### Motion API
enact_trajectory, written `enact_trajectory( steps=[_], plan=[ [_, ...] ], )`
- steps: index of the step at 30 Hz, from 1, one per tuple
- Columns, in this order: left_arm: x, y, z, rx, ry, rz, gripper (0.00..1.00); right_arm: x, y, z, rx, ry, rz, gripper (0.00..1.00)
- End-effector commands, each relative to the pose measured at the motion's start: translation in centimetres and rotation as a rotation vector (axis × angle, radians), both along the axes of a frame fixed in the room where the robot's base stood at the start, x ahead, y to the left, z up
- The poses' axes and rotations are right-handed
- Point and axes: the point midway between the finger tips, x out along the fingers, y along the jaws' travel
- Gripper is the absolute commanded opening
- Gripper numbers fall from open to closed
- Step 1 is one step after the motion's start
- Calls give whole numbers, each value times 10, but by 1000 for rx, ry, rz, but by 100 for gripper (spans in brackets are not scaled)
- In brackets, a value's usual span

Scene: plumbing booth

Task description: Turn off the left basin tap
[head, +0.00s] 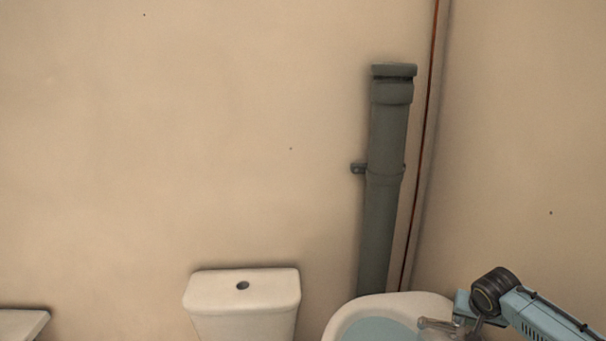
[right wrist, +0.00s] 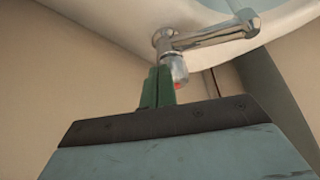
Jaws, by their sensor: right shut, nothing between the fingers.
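A chrome basin tap (right wrist: 205,38) with a red mark on its clear, rounded head (right wrist: 175,68) shows in the right wrist view, at the rim of the white basin (right wrist: 100,14). The tap's spout (head: 436,323) shows at the bottom right in the head view, by the basin (head: 340,318). Only one tap is clear, so I cannot tell whether it is the left one. My right gripper (right wrist: 158,71) is shut and empty. Its green fingertips are right beside the tap head; contact is unclear. My left gripper is out of view.
A toilet cistern (head: 243,292) stands left of the basin. A thick grey pipe (head: 384,180) runs up the back wall behind the basin, with a thin copper pipe (head: 424,130) in the corner. The right wall is close to my right arm.

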Motion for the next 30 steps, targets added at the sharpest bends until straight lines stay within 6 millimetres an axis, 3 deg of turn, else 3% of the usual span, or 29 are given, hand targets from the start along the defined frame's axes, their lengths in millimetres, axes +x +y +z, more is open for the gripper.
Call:
enact_trajectory(
  steps=[30],
  plan=[
    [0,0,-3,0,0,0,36,7,0,0,-1,-2,1,0]
  ],
)
